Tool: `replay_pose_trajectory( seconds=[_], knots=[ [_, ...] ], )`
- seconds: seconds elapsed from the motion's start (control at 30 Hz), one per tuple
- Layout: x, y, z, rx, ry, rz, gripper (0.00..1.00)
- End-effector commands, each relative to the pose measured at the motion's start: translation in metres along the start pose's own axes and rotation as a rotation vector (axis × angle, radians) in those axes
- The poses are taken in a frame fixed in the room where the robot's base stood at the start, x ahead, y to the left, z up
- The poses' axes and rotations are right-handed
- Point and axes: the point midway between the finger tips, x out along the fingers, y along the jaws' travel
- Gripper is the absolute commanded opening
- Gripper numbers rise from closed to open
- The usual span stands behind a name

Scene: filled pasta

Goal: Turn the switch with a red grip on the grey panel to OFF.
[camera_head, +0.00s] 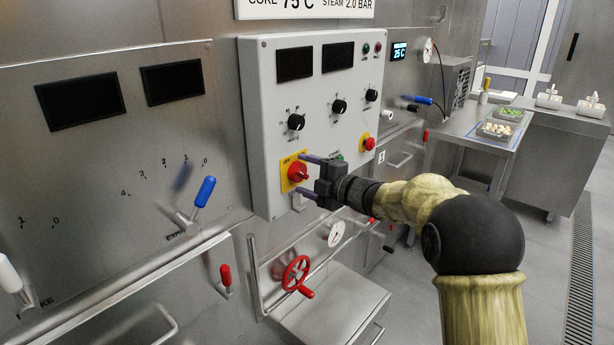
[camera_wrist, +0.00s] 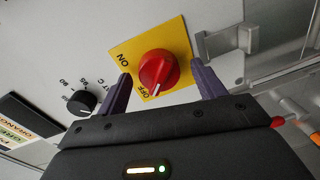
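The switch with the red grip (camera_head: 298,172) sits on a yellow plate (camera_head: 287,184) low on the light grey panel (camera_head: 262,100). In the wrist view the red grip (camera_wrist: 158,70) is near the centre. Its white mark is at the lower end, close beside the OFF label (camera_wrist: 145,92); the ON label (camera_wrist: 123,59) is farther up and left. My gripper (camera_head: 304,173) is open in front of the switch. In the wrist view its two dark purple fingers stand on either side of the red grip, with visible gaps. I cannot tell their exact depth to the panel.
Black knobs (camera_head: 296,122) are above the switch. A red push-button on yellow (camera_head: 369,143) is to the right, and a grey latch bracket (camera_wrist: 228,39) is near the right finger. A red handwheel (camera_head: 297,273) is below.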

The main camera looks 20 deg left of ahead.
Motion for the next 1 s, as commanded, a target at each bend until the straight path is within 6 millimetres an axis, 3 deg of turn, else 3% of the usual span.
replay_pose_trajectory(
  seconds=[0.2,0.37,1.0],
  knots=[
    [-0.002,0.001,0.0,0.001,-0.001,0.001,0.69],
    [-0.017,0.001,0.001,0.0,-0.002,0.002,0.69],
    [-0.141,0.001,0.001,0.0,-0.003,0.002,0.69]
  ],
)
